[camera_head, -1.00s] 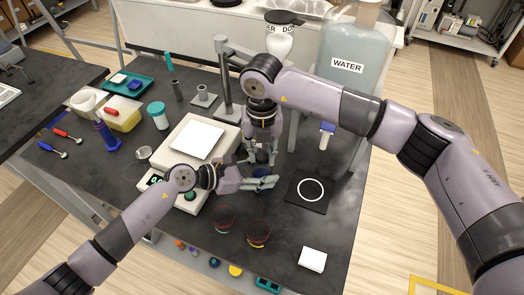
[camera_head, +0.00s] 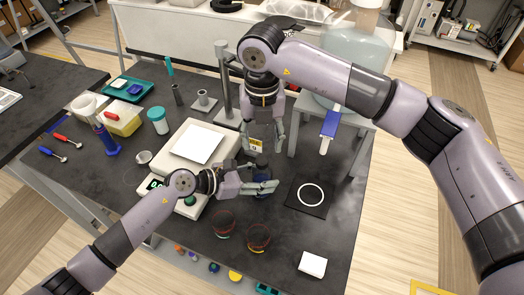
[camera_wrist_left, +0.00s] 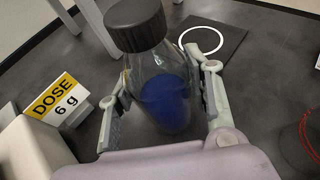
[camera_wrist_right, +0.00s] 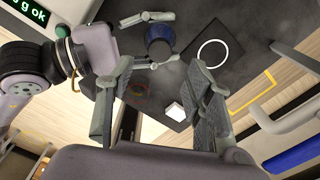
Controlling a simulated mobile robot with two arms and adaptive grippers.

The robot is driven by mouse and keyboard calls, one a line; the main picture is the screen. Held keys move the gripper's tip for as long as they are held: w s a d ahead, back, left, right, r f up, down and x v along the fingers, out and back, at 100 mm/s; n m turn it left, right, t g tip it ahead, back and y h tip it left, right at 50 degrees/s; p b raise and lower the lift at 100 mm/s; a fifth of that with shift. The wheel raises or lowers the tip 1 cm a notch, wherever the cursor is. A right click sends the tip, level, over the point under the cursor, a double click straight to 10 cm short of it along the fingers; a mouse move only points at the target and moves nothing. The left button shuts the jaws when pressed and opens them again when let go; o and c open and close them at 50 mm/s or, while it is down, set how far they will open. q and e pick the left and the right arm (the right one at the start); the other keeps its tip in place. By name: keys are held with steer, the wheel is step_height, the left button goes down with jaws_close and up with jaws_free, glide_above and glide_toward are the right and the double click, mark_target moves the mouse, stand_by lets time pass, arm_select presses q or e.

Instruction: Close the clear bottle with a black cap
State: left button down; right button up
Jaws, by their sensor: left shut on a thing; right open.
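The clear bottle (camera_wrist_left: 168,95) with blue contents stands upright on the dark bench; its blue part shows in the head view (camera_head: 263,193). A black ribbed cap (camera_wrist_left: 135,22) sits on its neck; whether it is fully tight cannot be told. My left gripper (camera_head: 270,187) is shut on the bottle's body, one finger on each side, also in the left wrist view (camera_wrist_left: 165,100). My right gripper (camera_head: 263,150) is open and empty above the cap, pointing down. In the right wrist view the cap (camera_wrist_right: 159,48) lies beyond its spread fingers (camera_wrist_right: 170,75).
A balance (camera_head: 190,160) stands left of the bottle, with a yellow DOSE card (camera_wrist_left: 56,98) near it. A black mat with a white ring (camera_head: 322,200) lies to the right. A stand (camera_head: 350,120) rises behind.

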step_height(320, 180, up, 5)
steer(key=shift+r, duration=0.15)
arm_select(q)
steer(key=c, duration=0.7)
jaws_free()
steer(key=v, duration=1.2)
steer(key=shift+r, duration=0.1)
